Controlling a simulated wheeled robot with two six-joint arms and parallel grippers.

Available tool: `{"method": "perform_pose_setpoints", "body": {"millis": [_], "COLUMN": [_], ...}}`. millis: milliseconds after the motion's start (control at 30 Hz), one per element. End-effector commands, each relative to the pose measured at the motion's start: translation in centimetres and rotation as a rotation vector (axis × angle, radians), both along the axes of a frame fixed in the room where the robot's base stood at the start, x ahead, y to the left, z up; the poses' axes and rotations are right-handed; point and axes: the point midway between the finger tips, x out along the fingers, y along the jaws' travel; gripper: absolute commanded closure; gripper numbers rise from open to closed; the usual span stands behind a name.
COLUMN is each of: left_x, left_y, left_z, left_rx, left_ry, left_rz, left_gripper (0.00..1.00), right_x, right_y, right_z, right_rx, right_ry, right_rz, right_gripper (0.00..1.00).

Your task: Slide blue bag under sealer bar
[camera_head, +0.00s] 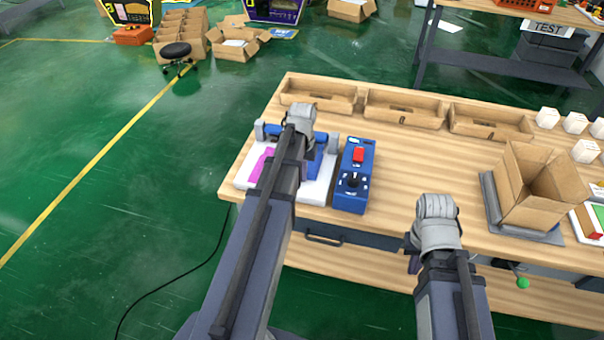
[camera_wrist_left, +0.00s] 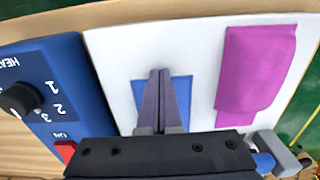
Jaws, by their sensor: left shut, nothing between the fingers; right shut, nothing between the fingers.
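The blue bag (camera_wrist_left: 180,92) lies flat on the sealer's white plate (camera_wrist_left: 130,60). My left gripper (camera_wrist_left: 160,73) is shut and empty, with its fingertips over the blue bag in the left wrist view; I cannot tell whether they touch it. In the head view the left arm covers much of the plate, and the blue bag (camera_head: 319,165) shows just right of it. The blue sealer bar (camera_head: 272,130) spans grey posts at the plate's far side, partly hidden by my arm. My right gripper (camera_head: 414,262) is shut, mostly hidden below its wrist, by the table's front edge.
A purple bag (camera_wrist_left: 257,65) lies on the plate beside the blue one. A blue control box (camera_head: 353,180) with a red switch and dial stands right of the plate. Cardboard trays (camera_head: 400,108) line the back, and an open box (camera_head: 540,190) stands right. The middle tabletop is clear.

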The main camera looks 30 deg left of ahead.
Motion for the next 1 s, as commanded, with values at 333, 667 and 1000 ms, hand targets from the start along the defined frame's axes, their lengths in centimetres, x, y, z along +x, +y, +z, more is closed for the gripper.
{"method": "perform_pose_setpoints", "body": {"millis": [333,667,1000], "left_x": [-3.7,-3.1,-3.1], "left_y": [-1.6,-1.3,-1.3], "left_z": [0.3,6.1,9.9], "left_rx": [0.0,0.0,0.0], "left_ry": [-0.001,0.0,0.0], "left_rz": [-0.002,-0.002,-0.002], "left_gripper": [1.0,1.0,1.0], "right_x": [0.0,0.0,0.0], "right_y": [0.0,0.0,0.0], "right_z": [0.3,6.1,10.0], "right_rx": [0.0,0.0,0.0], "right_ry": [0.0,0.0,0.0], "right_rz": [0.0,0.0,0.0], "right_gripper": [1.0,1.0,1.0]}}
